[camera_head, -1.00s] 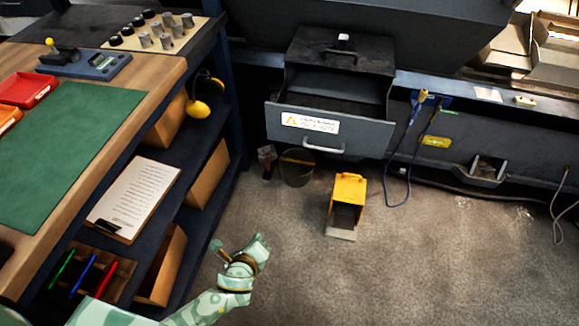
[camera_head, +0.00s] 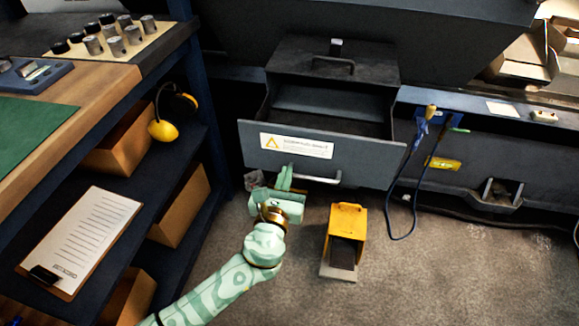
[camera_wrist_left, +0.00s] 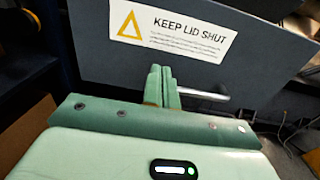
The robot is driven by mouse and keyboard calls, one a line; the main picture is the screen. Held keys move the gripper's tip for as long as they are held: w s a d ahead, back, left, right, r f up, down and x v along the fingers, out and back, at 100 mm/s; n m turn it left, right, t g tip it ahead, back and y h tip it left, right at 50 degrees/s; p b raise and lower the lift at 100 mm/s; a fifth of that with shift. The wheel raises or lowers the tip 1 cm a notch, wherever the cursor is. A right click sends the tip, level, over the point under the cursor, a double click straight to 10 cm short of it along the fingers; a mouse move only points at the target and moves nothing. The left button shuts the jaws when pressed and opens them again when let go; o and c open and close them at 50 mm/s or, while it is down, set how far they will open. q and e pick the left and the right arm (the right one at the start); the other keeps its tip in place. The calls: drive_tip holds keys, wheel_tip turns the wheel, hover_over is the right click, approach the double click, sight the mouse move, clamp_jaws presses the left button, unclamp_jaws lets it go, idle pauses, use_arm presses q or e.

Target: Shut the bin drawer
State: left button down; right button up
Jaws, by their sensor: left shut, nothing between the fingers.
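The bin drawer (camera_head: 225,143) is a dark grey drawer standing open under the machine, with a white warning label (camera_head: 297,146) on its front and a silver bar handle (camera_head: 318,179) below. My left gripper (camera_head: 285,178) is shut and empty, just in front of the drawer front near the handle's left end. In the left wrist view the closed fingers (camera_wrist_left: 161,85) point at the drawer front (camera_wrist_left: 270,65), below the label, with the handle (camera_wrist_left: 203,95) to their right. I cannot tell whether the fingertips touch the front. My right gripper is not in view.
A yellow foot pedal (camera_head: 345,237) stands on the floor right of my left arm. A dark blue shelf unit with a clipboard (camera_head: 82,240) and cardboard boxes is on the left. A blue cable (camera_head: 393,215) hangs right of the drawer.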

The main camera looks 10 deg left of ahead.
sight(291, 156)
use_arm(q)
drive_tip(key=w+b, duration=0.1)
drive_tip(key=w, duration=0.2)
drive_tip(key=shift+w+f, duration=0.1)
drive_tip(key=shift+f, duration=0.05)
drive_tip(key=shift+w, duration=0.25)
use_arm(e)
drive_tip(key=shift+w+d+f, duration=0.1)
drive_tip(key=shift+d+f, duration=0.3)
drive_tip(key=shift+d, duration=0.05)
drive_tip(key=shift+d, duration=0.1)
